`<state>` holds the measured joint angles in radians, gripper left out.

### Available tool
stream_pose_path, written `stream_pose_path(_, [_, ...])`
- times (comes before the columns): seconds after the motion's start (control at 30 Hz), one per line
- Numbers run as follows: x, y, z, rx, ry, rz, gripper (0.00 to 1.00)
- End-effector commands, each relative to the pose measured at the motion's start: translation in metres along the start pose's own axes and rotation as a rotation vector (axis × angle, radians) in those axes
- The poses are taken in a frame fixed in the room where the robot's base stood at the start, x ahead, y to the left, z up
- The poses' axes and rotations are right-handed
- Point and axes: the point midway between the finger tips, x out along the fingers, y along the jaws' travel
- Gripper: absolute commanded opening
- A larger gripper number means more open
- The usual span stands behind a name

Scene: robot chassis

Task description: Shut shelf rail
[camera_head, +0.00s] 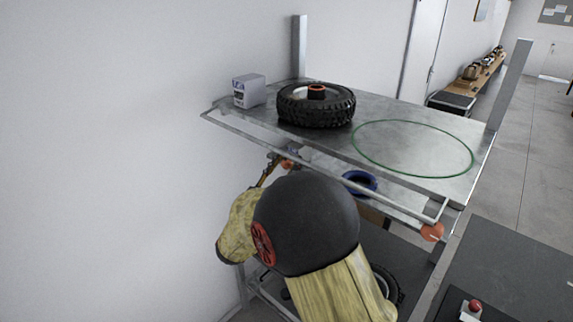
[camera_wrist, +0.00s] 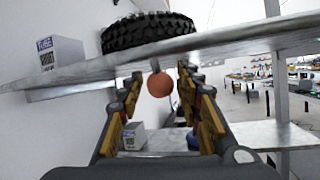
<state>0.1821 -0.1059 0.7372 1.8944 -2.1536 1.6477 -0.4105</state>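The shelf rail (camera_head: 330,172) is a thin metal bar running along the near edge of the top shelf (camera_head: 380,110). It stands out a little from that edge, with short end arms joining it to the shelf. An orange ball knob (camera_head: 432,232) is at its right end. Another orange knob (camera_wrist: 160,85) hangs under the shelf edge in the wrist view, between and beyond the fingers. My gripper (camera_head: 277,161) is just below the left half of the rail. In the wrist view my gripper (camera_wrist: 158,98) is open, with nothing between its fingers. My arm hides part of the lower shelves.
On the top shelf are a tyre (camera_head: 316,106), a small box (camera_head: 249,90) and a green ring (camera_head: 412,148). A blue ring (camera_head: 359,182) lies on the shelf below. A wall stands close on the left. A dark table (camera_head: 510,275) is at the right.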

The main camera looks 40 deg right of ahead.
Motion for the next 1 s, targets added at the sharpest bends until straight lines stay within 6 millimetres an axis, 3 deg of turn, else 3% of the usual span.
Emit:
stream_pose_path(0.57, [-0.0002,0.0000,0.0000,0.000,0.000,0.000,0.00])
stream_pose_path(1.0, [-0.0002,0.0001,0.0000,0.000,0.000,0.000,0.00])
